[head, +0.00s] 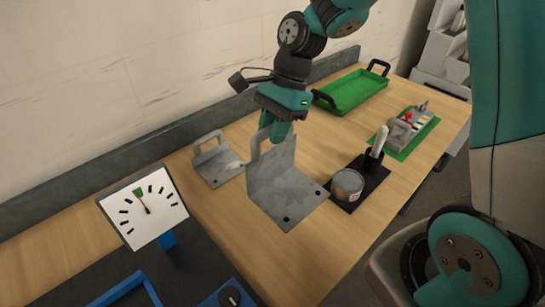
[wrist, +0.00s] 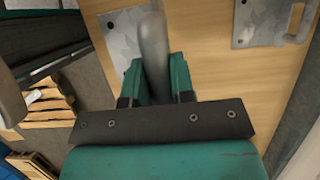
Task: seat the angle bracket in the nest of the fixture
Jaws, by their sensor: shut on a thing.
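A grey metal angle bracket (head: 284,190) with a flat plate, two dark holes and a raised handle is below my gripper (head: 276,134) in the head view. My gripper is shut on its handle; the grey bar (wrist: 153,45) shows between the fingers (wrist: 157,85) in the wrist view. I cannot tell whether the plate touches the table. A second, similar grey bracket (head: 218,168) lies to its left, and at the upper right of the wrist view (wrist: 258,24). No nest shows clearly; a small grey device with a red knob (head: 406,127) stands on a green board at the right.
A black base (head: 372,184) with a round tin (head: 347,186) and an upright pale handle stands close right of the held bracket. A green tray (head: 350,93) is at the back. A dial panel (head: 143,208) and blue parts (head: 128,290) are front left. Front wood is clear.

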